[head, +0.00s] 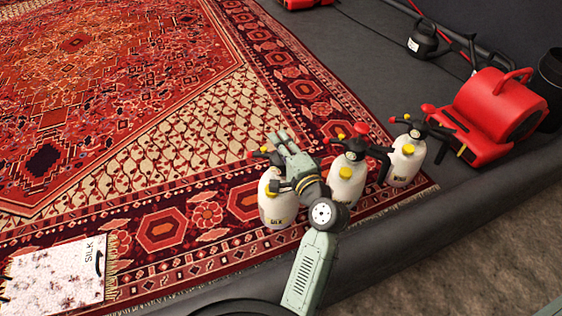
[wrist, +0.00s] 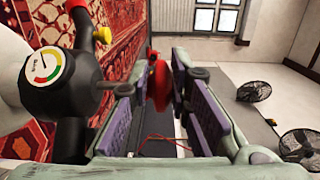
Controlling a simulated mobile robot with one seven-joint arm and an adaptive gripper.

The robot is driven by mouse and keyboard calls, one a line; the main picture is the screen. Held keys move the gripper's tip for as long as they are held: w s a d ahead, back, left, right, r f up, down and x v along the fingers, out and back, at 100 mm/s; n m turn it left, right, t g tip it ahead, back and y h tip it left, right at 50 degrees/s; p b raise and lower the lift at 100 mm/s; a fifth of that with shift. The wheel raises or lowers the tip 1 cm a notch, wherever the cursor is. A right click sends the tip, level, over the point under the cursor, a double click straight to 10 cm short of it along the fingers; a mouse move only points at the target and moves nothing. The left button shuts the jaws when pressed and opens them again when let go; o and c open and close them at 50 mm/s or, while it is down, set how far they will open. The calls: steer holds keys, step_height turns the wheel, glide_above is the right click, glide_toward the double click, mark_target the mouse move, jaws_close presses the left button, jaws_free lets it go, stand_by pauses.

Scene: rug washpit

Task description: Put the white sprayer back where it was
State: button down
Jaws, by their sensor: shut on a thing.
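Three white sprayers with black tops and red and yellow parts are in a row near the rug's edge in the head view: a left one (head: 277,209), a middle one (head: 344,187) and a right one (head: 402,168). The left one's label reads SILK. My gripper (head: 283,143) is at the top of the left sprayer and partly hides it. In the wrist view a sprayer (wrist: 14,75) with a round gauge is close on the left of my fingers (wrist: 159,88), and a red part shows between them. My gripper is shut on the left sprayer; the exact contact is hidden.
A patterned red rug (head: 150,120) fills the left. A stained sample board (head: 60,272) marked SILK lies at lower left. Bare rug lies left of the sprayers.

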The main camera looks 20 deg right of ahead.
mark_target(282, 163)
steer(key=shift+f, duration=1.95)
steer(key=shift+f+b, duration=0.2)
steer(key=shift+b, duration=0.1)
steer(key=c, duration=1.5)
jaws_free()
steer(key=shift+f, duration=0.1)
steer(key=shift+r, duration=0.25)
steer(key=shift+s+f, duration=0.15)
steer(key=shift+s, duration=0.25)
steer(key=s, duration=0.3)
steer(key=s+b, duration=0.1)
steer(key=s, duration=0.3)
steer(key=s+d, duration=0.1)
steer(key=s, duration=0.3)
steer(key=shift+s+b, duration=0.15)
steer(key=shift+b, duration=0.15)
